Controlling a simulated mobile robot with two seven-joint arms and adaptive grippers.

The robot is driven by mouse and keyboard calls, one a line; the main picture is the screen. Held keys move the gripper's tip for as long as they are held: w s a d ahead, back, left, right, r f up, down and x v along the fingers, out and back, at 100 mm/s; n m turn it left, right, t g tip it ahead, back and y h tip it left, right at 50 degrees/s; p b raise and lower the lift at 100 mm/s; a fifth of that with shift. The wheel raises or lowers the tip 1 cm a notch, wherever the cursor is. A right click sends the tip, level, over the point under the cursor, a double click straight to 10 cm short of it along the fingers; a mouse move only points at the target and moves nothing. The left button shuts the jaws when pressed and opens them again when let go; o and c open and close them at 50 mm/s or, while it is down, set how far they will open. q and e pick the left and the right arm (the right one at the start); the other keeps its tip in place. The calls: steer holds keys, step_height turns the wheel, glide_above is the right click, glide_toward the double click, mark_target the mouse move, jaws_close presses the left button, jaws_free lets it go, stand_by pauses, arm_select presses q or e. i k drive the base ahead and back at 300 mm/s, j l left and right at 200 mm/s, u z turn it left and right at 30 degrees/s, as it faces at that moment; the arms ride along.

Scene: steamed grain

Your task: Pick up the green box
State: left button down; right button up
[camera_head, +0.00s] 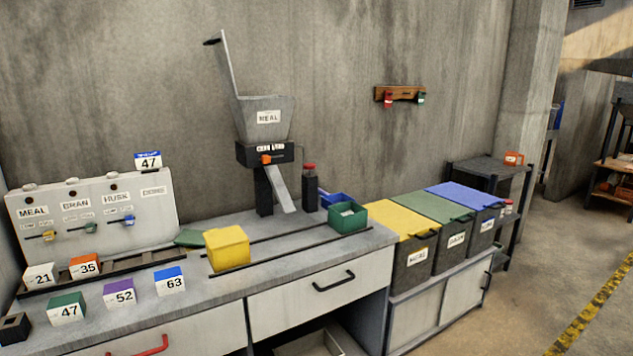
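A yellow box (227,248) stands on the counter further left. Neither of my grippers shows in this view.
A yellow-lidded bin (402,221) and a blue-lidded bin (465,195) flank the green-lidded one. Several numbered blocks line the counter's left. Floor is clear at right.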

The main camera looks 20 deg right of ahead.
mark_target(346, 218)
steer(key=i+l+u, duration=0.15)
steer(key=l, duration=0.25)
steer(key=i+l+u, duration=0.15)
steer(key=l, duration=0.25)
steer(key=i+l+u, duration=0.2)
steer(key=l, duration=0.2)
steer(key=l+u, duration=0.15)
steer(key=l, duration=0.25)
steer(key=k, duration=0.05)
